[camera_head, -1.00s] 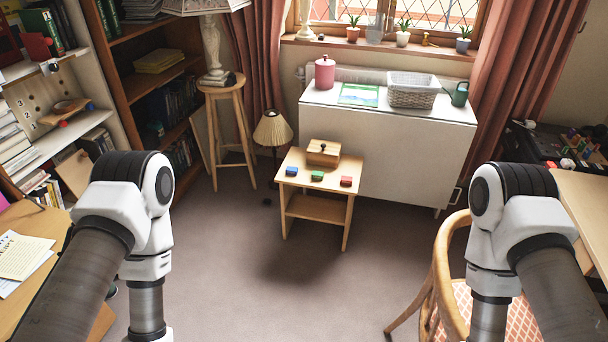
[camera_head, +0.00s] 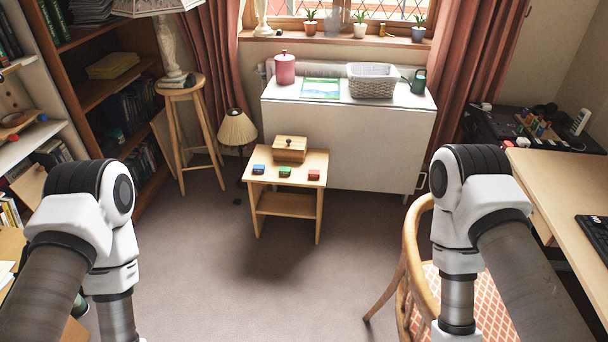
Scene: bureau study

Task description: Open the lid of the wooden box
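The wooden box (camera_head: 289,151) stands at the back of a small wooden side table (camera_head: 262,182), ahead of me near the middle of the room. Its lid looks closed and has a small dark knob on it. In front of the box, a blue block (camera_head: 258,169), a green block (camera_head: 285,171) and a red block (camera_head: 314,174) sit in a row on the table top. Only the upper links of my two arms show, at the left and right. Both grippers are below the picture's edge, well away from the box.
A white cabinet (camera_head: 365,145) behind the table bears a pink canister (camera_head: 285,68) and a wicker basket (camera_head: 372,80). A tall stool (camera_head: 180,92) and a lamp (camera_head: 237,128) stand left. A chair (camera_head: 408,275) and desk (camera_head: 560,185) are at right. The carpet (camera_head: 260,275) before the table is clear.

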